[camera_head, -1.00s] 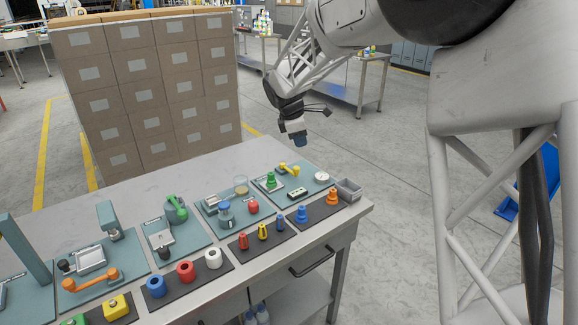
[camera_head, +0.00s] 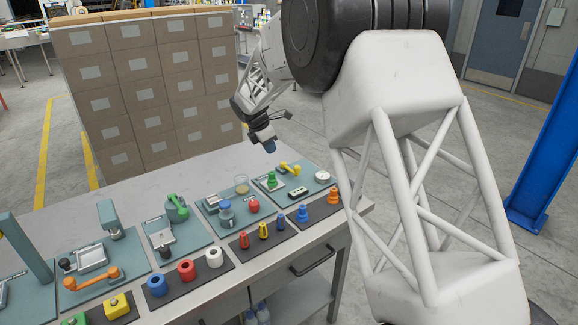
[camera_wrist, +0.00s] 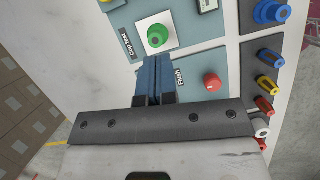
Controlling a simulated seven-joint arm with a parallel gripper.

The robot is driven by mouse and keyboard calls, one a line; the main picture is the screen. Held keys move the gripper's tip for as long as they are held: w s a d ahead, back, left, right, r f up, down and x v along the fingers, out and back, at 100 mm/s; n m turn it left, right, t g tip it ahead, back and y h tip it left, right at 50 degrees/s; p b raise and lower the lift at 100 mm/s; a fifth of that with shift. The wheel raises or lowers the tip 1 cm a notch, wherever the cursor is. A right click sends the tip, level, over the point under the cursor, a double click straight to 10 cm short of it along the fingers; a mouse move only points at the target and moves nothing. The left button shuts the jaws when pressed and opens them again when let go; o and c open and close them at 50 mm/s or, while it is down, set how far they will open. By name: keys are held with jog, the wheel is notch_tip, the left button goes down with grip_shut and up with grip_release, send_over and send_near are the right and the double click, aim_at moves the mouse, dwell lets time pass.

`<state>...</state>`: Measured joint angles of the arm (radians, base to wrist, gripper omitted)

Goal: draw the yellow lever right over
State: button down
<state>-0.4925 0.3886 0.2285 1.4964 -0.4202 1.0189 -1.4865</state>
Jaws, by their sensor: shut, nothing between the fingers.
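The yellow lever (camera_head: 290,168) lies on a teal panel (camera_head: 262,184) toward the far right end of the bench in the head view.
Orange and blue pieces line the dark strip (camera_head: 318,212) in front. Stacked cartons (camera_head: 150,90) stand behind.

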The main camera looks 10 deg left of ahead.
dwell(0.3)
jog(key=x, duration=1)
jog(key=shift+f, duration=0.1)
jog(key=shift+w+d, duration=0.65)
jog(key=shift+d, duration=0.25)
jog(key=shift+w+d, duration=0.55)
jog(key=shift+d, duration=0.15)
